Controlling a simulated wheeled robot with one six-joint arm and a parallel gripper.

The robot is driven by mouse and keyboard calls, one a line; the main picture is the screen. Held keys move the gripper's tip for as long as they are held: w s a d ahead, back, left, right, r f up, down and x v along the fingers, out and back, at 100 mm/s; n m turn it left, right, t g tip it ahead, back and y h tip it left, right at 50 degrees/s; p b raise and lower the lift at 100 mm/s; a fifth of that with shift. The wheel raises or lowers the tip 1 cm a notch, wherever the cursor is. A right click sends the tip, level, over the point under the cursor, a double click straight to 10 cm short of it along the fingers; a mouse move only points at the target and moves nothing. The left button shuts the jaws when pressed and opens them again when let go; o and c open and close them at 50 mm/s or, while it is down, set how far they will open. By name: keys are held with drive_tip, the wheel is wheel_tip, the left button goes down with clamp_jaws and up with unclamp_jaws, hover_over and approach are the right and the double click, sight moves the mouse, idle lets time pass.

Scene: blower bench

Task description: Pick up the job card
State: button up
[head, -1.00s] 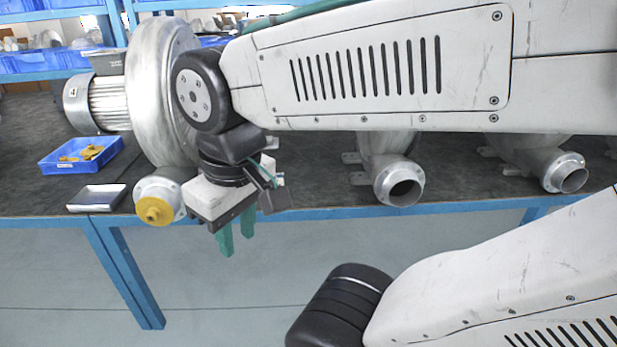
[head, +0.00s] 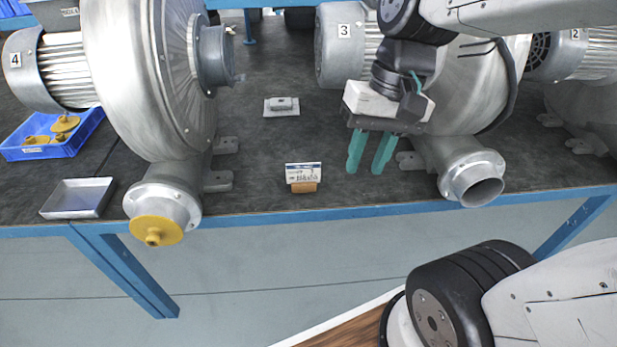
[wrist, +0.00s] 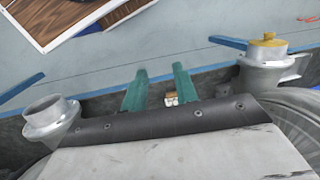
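The job card (head: 303,172) is a small white printed card standing in a wooden block (head: 303,187) near the bench's front edge, between blowers 4 and 3. The fingers also show in the wrist view (wrist: 160,88).
Blower 4 (head: 130,80) with a yellow-capped outlet (head: 157,230) stands left of the card; blower 3's open outlet (head: 474,180) is at right. A grey tray (head: 78,197), a blue bin (head: 50,140) of yellow parts and a small grey block (head: 281,105) are on the bench.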

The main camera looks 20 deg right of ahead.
drive_tip(key=w+f+m+y, duration=0.7)
drive_tip(key=w+f+m, duration=0.1)
drive_tip(key=w, duration=0.5)
drive_tip(key=m+t+y, duration=0.3)
drive_tip(key=m+t, duration=0.2)
drive_tip(key=m, duration=0.6)
approach(304, 181)
drive_tip(key=shift+w+a+r, duration=0.4)
drive_tip(key=shift+w+r, duration=0.05)
drive_tip(key=shift+r, duration=0.1)
drive_tip(key=shift+w+a+r, duration=0.4)
drive_tip(key=shift+r, duration=0.15)
drive_tip(key=shift+w+a+f, duration=0.15)
drive_tip(key=shift+a+f, duration=0.05)
drive_tip(key=shift+a, duration=0.15)
drive_tip(key=x, duration=0.6)
drive_tip(key=shift+s+a+r, duration=0.25)
drive_tip(key=shift+a, duration=0.4)
clamp_jaws()
